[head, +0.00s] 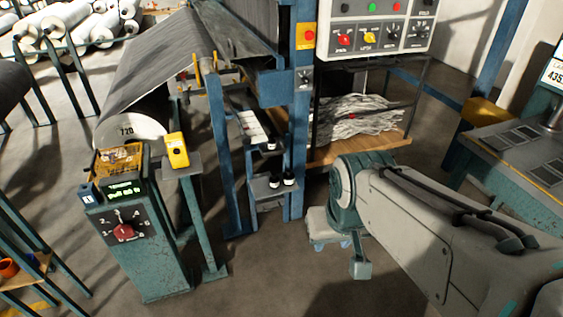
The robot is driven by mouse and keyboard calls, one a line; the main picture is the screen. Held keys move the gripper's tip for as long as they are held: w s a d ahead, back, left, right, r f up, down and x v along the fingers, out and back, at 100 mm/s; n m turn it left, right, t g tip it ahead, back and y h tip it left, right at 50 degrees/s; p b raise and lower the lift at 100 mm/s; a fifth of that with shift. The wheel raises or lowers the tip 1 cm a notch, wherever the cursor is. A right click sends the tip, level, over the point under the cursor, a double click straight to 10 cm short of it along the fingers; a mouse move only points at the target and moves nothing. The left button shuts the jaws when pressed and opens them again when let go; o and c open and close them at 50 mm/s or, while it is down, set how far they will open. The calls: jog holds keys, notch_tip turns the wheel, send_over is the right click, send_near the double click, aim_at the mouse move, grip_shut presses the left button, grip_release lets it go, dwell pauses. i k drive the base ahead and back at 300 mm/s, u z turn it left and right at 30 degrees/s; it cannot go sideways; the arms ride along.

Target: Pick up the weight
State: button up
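I cannot tell for sure which thing is the weight. Small dark pieces with white parts (282,181) stand on a low blue shelf of the machine frame, and another (271,145) is on the step above. My arm reaches in from the right, and its end points down beside the machine. The part that looks like my gripper (360,268) hangs low, to the right of and below the shelf, apart from these pieces. Its fingers are not clear, and I see nothing held in it.
A teal control post (145,260) with a red knob stands at the left, beside a stand with a yellow device (177,150). A wooden shelf (330,152) holds tangled grey strips behind my arm. A teal console (510,150) is at the right. Floor is clear at bottom centre.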

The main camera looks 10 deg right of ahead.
aim_at(272, 143)
jog(key=z, duration=0.15)
jog(key=i, duration=2.2)
jog(key=u, duration=0.55)
